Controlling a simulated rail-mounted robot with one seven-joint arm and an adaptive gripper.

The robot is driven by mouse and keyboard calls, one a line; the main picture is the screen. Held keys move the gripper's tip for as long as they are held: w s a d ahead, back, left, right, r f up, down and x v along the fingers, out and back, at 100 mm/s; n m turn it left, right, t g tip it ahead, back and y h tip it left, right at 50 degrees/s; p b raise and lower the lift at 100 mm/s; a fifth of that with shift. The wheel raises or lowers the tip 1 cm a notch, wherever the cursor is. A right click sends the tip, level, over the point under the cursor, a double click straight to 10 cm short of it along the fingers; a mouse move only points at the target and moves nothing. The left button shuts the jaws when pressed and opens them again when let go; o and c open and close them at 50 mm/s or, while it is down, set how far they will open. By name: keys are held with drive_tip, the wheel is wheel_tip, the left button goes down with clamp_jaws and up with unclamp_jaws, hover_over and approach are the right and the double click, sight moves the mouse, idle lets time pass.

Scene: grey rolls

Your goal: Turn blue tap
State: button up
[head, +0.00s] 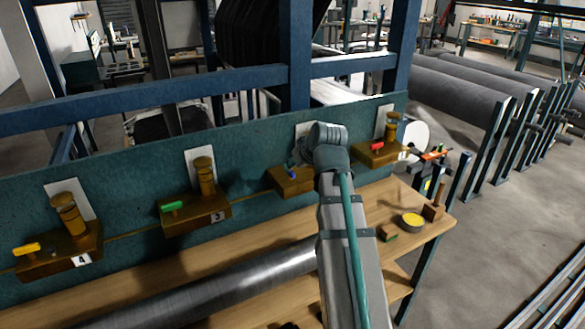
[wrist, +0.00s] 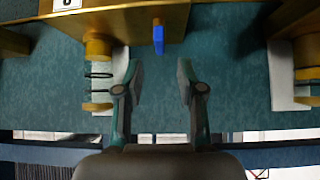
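In the wrist view the blue handle (wrist: 158,37) hangs from the edge of a brass block, upright in the picture. My gripper (wrist: 160,75) is open there, its two fingers apart with nothing between them. The handle lies just beyond the fingertips, roughly in line with the gap, and no contact shows. In the head view my fingers are hidden by my own wrist.
Along the panel (head: 130,165) are a red tap (head: 377,147), a green tap (head: 173,206) and a yellow tap (head: 27,249). A metal roll (head: 210,290) lies on the wooden bench. A yellow disc (head: 413,220) and small blocks sit at its right end.

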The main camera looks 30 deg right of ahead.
drive_tip(key=v, duration=0.6)
drive_tip(key=shift+s+d, duration=0.15)
